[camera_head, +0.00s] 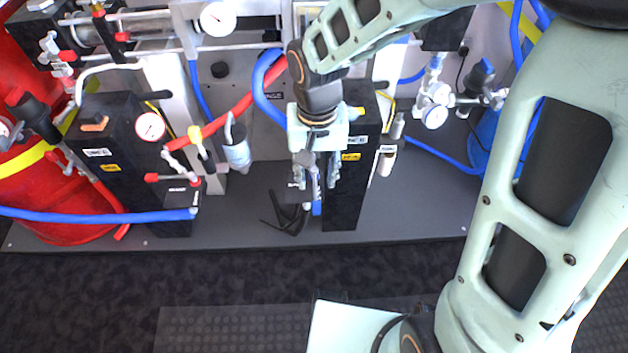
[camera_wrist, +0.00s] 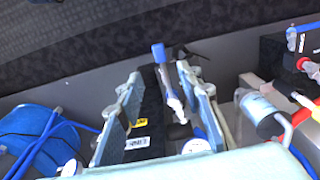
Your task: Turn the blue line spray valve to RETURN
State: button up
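The blue-handled valve (camera_head: 317,208) is on the left side of the right-hand black box (camera_head: 345,200) and is mostly hidden by my gripper in the head view. In the wrist view its blue handle (camera_wrist: 158,52) and silver stem (camera_wrist: 172,95) show, the handle end lying between and just beyond my fingertips. My gripper (camera_head: 321,188) points down beside the box. In the wrist view my gripper (camera_wrist: 160,76) is open, its fingers apart on either side of the stem and part of the box. I cannot tell whether either finger touches the valve. The small position labels are unreadable.
The left-hand black box (camera_head: 115,150) has a gauge and a red-handled valve (camera_head: 160,178). A grey cylinder (camera_head: 237,150) hangs close left of my gripper. Blue and red hoses run behind. A black bracket (camera_head: 287,212) lies on the shelf.

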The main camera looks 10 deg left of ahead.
aim_at(316, 207)
notch_tip(316, 207, down, 11)
jog(key=b, duration=0.3)
jog(key=shift+r+b, duration=0.15)
jog(key=shift+b, duration=0.15)
jog(key=shift+c, duration=0.6)
grip_shut()
